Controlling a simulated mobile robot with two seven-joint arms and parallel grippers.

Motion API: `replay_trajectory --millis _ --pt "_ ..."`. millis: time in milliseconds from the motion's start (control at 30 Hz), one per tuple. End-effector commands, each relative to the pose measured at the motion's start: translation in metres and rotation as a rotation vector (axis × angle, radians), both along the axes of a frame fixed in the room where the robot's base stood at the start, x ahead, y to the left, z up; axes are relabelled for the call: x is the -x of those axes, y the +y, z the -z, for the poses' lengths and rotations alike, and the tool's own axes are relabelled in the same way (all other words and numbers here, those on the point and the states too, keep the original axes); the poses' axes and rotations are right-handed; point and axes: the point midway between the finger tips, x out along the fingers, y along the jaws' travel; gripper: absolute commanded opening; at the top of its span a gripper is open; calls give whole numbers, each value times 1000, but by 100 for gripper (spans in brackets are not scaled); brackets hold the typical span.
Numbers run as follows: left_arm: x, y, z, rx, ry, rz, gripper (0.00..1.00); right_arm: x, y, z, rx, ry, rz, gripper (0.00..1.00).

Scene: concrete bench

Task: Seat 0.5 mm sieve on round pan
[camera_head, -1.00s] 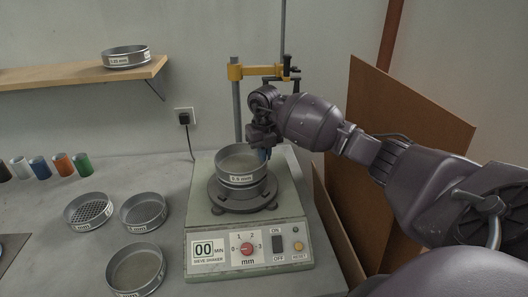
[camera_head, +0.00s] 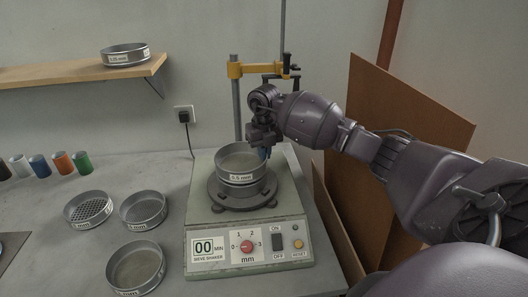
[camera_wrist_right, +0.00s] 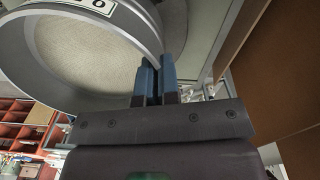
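The 0.5 mm sieve (camera_head: 240,163), a metal ring with a white label facing front, is at the shaker in the middle of the head view. It looks roughly level, directly over the darker round pan (camera_head: 238,191); I cannot tell whether a thin gap remains between them. My right gripper (camera_head: 265,150) is at the sieve's right rear rim. In the right wrist view its blue fingers (camera_wrist_right: 157,82) are close together around the wall of the sieve (camera_wrist_right: 90,50). My left gripper is not in view.
The sieve shaker (camera_head: 250,247) has a knob and switch in front. Other sieves stand on the bench at left: one coarse (camera_head: 88,208), two finer (camera_head: 143,209) (camera_head: 136,266). A clamp stand (camera_head: 237,100) rises behind the shaker. Brown boards (camera_head: 400,150) stand at right.

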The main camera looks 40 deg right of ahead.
Motion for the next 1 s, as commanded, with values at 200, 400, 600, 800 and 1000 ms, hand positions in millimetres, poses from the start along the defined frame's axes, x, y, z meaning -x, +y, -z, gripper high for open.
replay_trajectory --millis 200,400,600,800,1000 --pt "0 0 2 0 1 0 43 0 0 2 0 -1 0 0" --pt "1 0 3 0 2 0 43 0 0 5 0 -1 0 0" --pt "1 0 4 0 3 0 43 0 0 7 -1 -1 0 0" --pt "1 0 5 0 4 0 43 0 0 8 -1 -1 0 0" --pt "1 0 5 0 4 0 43 0 0 8 -1 -1 0 6"
